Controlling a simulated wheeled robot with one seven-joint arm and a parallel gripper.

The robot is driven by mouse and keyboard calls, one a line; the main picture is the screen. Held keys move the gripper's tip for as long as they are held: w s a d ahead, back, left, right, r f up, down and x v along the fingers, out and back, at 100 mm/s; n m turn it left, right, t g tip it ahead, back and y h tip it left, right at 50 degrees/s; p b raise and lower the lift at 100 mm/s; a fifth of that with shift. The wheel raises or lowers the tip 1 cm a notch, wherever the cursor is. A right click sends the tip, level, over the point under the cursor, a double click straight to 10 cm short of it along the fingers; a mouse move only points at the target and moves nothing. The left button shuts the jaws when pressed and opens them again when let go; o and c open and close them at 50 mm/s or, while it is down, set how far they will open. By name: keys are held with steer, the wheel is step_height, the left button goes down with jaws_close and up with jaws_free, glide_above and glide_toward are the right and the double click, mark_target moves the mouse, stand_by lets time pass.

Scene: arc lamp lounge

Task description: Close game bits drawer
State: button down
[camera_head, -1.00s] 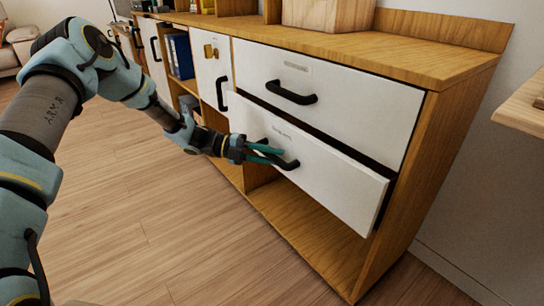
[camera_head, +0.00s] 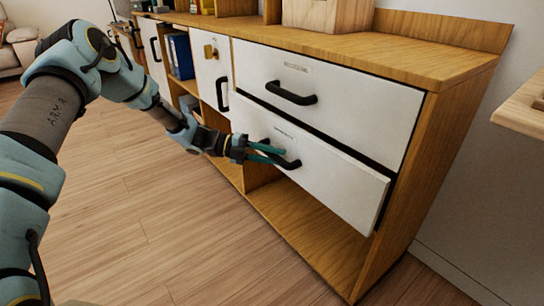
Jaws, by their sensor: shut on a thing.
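The lower white drawer (camera_head: 318,178) of the wooden cabinet stands slightly proud of the cabinet front, with a dark gap along its top and right side. Its label is too small to read. My gripper (camera_head: 275,154) is shut on the black handle (camera_head: 290,164) of this drawer; the fingers cover part of the handle. The upper white drawer (camera_head: 350,100) has its own black handle (camera_head: 291,94) and sits flush in the cabinet.
The cabinet (camera_head: 440,165) has an open shelf space below the drawers. A white door (camera_head: 212,75) and blue binders (camera_head: 181,56) are to the left. A wooden box (camera_head: 328,14) stands on top. A wooden surface edge (camera_head: 520,105) juts in at right. The floor (camera_head: 170,230) in front is clear.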

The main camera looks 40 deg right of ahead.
mark_target(284, 171)
steer(key=shift+d+p, duration=0.35)
steer(key=shift+d, duration=1.6)
steer(key=c, duration=1)
jaws_free()
steer(key=shift+s+d, duration=0.1)
steer(key=p+v, duration=0.1)
steer(key=v, duration=1)
steer(key=shift+p, duration=0.4)
